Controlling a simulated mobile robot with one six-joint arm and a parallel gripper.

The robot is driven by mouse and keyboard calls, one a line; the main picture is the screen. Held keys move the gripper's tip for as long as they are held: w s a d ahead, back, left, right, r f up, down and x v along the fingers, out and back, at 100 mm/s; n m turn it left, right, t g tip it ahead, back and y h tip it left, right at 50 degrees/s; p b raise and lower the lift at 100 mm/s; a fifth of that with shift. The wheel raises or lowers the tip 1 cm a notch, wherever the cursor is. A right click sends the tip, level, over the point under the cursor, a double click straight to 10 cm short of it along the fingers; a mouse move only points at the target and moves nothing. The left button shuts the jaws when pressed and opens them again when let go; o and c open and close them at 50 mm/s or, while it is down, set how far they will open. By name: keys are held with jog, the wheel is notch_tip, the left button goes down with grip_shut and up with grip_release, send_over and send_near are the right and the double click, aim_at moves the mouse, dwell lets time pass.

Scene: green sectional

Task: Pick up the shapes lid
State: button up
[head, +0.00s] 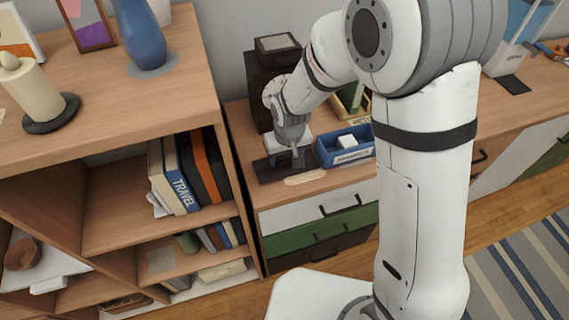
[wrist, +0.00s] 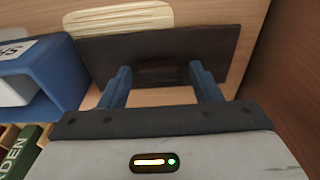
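A dark flat plate with a raised block like a handle, which looks like the shapes lid (wrist: 215,45), lies on the wooden cabinet top. In the head view this lid (head: 268,170) is partly hidden by my gripper (head: 296,152). In the wrist view my gripper (wrist: 160,69) is open, with one blue finger on each side of the raised block. Nothing is clearly held, and I cannot tell whether the fingers touch the lid. A blue bin (head: 330,150) with a white label stands right beside it; the bin (wrist: 48,85) shows at left in the wrist view.
A pale ridged piece (head: 305,178) lies near the front edge of the cabinet top. A dark clock-like object (head: 262,85) stands behind. A bookshelf (head: 110,120) rises at left, with a blue vase (head: 140,38) and a candle (head: 35,88) on it.

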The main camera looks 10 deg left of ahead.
jog(key=c, duration=0.8)
jog(key=shift+r, duration=0.1)
jog(key=shift+c, duration=0.2)
